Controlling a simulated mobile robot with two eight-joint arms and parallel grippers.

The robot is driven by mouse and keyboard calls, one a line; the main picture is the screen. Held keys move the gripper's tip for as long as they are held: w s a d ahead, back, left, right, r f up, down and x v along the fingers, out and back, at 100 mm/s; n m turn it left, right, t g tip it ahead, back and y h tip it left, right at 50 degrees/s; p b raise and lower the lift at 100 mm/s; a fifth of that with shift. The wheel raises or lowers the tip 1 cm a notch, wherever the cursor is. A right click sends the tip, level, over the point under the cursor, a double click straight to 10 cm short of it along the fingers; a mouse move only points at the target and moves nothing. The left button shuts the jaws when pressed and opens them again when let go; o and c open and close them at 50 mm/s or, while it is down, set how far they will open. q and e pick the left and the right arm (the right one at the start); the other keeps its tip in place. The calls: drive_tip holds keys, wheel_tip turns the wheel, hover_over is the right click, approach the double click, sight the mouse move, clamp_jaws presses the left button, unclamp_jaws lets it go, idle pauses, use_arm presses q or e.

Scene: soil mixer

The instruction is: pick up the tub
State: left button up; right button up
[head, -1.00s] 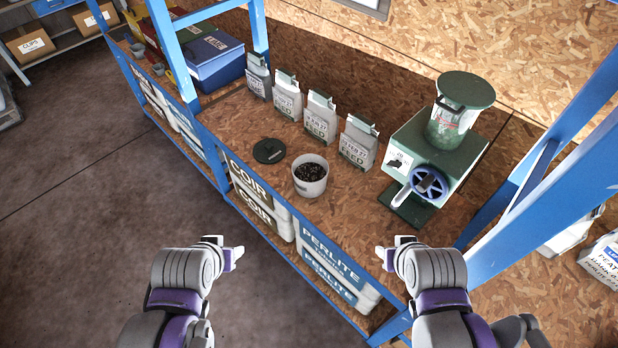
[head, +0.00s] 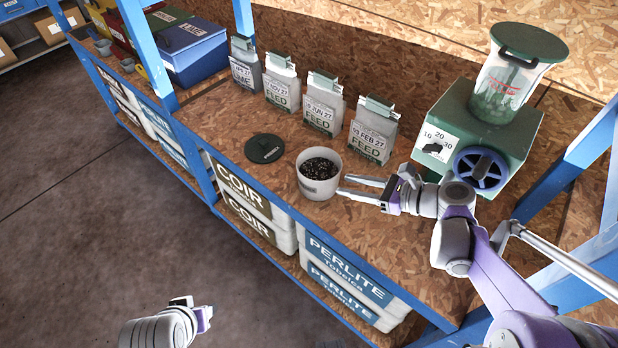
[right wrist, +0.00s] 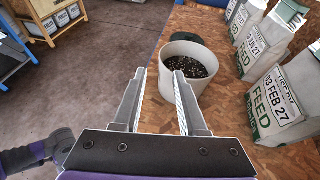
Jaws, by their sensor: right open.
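The tub (head: 318,184) is a white round pot filled with dark speckled soil, upright and uncovered on the wooden shelf. It also shows in the right wrist view (right wrist: 188,90), just beyond the fingertips. My right gripper (head: 342,187) is open and empty, just right of the tub, its fingers pointing at the tub's side. I cannot tell whether a fingertip touches it. My left gripper (head: 193,308) is low at the left, over the floor and away from the shelf; its jaws are too small to read.
A dark round lid (head: 265,148) lies left of the tub. Several feed bags (head: 322,104) stand behind. A green machine with a blue handwheel (head: 481,170) stands right. A blue post (head: 185,120) rises at left. Perlite bags (head: 350,275) lie below the shelf.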

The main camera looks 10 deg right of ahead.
drive_tip(key=x, duration=0.3)
drive_tip(key=b+x, duration=0.1)
drive_tip(key=x, duration=0.7)
drive_tip(key=shift+d+f, duration=0.1)
drive_tip(key=shift+f, duration=0.35)
clamp_jaws()
idle(0.8)
